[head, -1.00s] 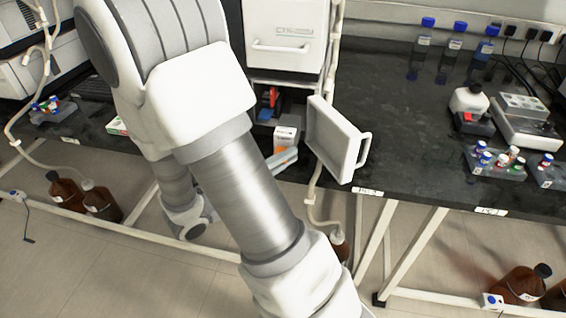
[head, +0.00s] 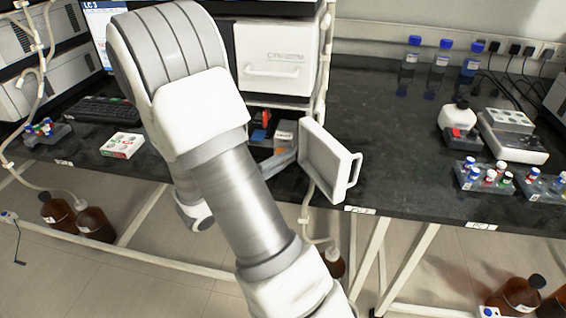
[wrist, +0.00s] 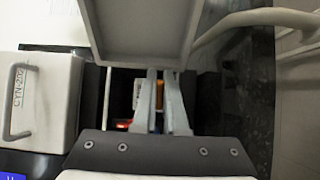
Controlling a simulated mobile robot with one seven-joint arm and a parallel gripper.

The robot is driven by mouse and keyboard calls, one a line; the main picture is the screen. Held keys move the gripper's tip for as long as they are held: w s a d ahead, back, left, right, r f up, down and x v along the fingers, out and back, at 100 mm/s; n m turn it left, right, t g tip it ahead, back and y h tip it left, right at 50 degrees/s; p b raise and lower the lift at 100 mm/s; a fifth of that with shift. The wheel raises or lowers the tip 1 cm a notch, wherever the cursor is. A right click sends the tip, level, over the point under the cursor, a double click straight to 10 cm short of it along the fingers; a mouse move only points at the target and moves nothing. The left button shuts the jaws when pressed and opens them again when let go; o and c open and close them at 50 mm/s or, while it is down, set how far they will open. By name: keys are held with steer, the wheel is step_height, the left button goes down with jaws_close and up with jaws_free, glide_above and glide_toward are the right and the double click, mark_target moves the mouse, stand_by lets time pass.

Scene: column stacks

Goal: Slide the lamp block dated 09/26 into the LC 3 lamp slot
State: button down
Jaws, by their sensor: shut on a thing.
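The lamp block (head: 284,135), white and orange, is at the mouth of the open bay under the drawer front. Its date cannot be read. My gripper (wrist: 160,115) is shut on it, with an orange strip of it showing between the fingers in the wrist view. In the head view a grey finger shows just below the block, and my arm hides much of the bay's left side. The open bay (head: 262,118) holds a red part and a blue part. How far in the block sits cannot be told. A monitor (head: 97,22) reads LC 3.
The bay's open door (head: 325,160) swings out just right of my gripper; it also shows in the wrist view (wrist: 140,30). A pale tube runs beside it. A white-and-green box (head: 122,145) and keyboard (head: 95,109) lie left. Vial racks (head: 485,180) stand right.

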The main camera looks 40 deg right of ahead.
mark_target(295, 141)
steer(key=shift+w+d+r+p, duration=0.1)
steer(key=shift+w+d+p, duration=0.2)
steer(key=shift+w+d, duration=1)
steer(key=shift+d, duration=0.35)
steer(key=shift+w+d, duration=0.25)
steer(key=shift+d, duration=0.35)
steer(key=shift+w+d+p, duration=0.2)
steer(key=shift+w+p, duration=0.1)
steer(key=shift+w+b, duration=0.15)
steer(key=shift+b, duration=0.25)
steer(key=shift+d, duration=0.1)
steer(key=c, duration=0.9)
jaws_free()
steer(key=shift+f, duration=0.2)
